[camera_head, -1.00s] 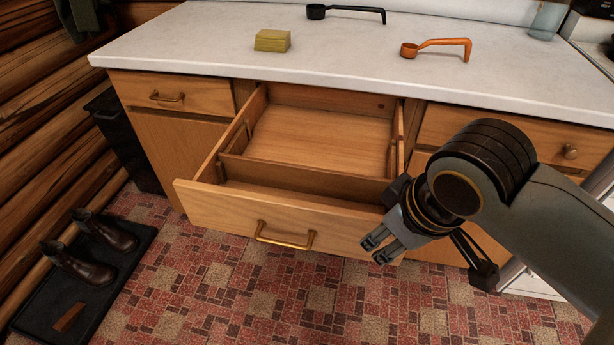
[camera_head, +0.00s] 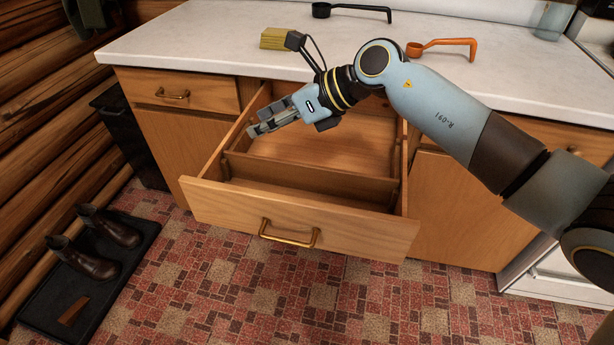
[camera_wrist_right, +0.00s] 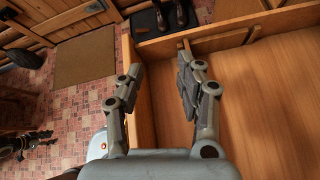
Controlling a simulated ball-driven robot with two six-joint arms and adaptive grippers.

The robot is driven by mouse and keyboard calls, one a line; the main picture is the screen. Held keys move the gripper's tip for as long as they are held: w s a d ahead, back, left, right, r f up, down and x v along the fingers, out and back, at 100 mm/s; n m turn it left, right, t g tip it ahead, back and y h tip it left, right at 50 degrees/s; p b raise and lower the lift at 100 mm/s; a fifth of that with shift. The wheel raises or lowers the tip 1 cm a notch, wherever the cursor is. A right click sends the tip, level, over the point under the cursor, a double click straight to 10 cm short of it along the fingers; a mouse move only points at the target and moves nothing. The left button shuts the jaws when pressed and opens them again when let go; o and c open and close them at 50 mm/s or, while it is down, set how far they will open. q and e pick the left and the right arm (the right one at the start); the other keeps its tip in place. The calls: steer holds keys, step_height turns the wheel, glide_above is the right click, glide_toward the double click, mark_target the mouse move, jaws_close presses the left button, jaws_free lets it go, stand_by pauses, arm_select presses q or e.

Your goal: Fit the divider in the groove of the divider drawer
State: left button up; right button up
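The divider drawer (camera_head: 300,217) is pulled out below the counter. The divider (camera_head: 312,176), a thin brown wooden board, crosses it from side to side, a little behind the front panel. My right gripper (camera_head: 254,129) is over the drawer's left side, behind the divider, and points left. My left gripper is not in view.
On the counter (camera_head: 215,45) lie a yellow block (camera_head: 273,38), a black scoop (camera_head: 350,10) and an orange scoop (camera_head: 440,45). Boots stand on a black tray (camera_head: 40,300) at left. The drawer floor behind the divider is clear.

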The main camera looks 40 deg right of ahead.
mark_target(308, 166)
steer(key=s+d+f+n+g+h, duration=0.1)
steer(key=d+f, duration=0.1)
steer(key=s+d+f+g+h, duration=0.1)
steer(key=d+f+g, duration=0.1)
steer(key=d, duration=0.1)
steer(key=s+d+f+n+g+h, duration=0.1)
steer(key=d+f+h, duration=0.1)
steer(key=d, duration=0.1)
steer(key=shift+s+f+n, duration=0.1)
steer(key=shift+f+n, duration=0.1)
steer(key=shift+n, duration=0.1)
steer(key=shift+g+h, duration=0.3)
steer(key=shift+g, duration=0.2)
steer(key=x, duration=0.4)
steer(key=shift+s+d+f, duration=0.25)
steer(key=shift+d+f, duration=0.1)
steer(key=shift+f, duration=0.2)
steer(key=x, duration=0.6)
steer(key=shift+w, duration=0.1)
steer(key=shift+r, duration=0.1)
jaws_close()
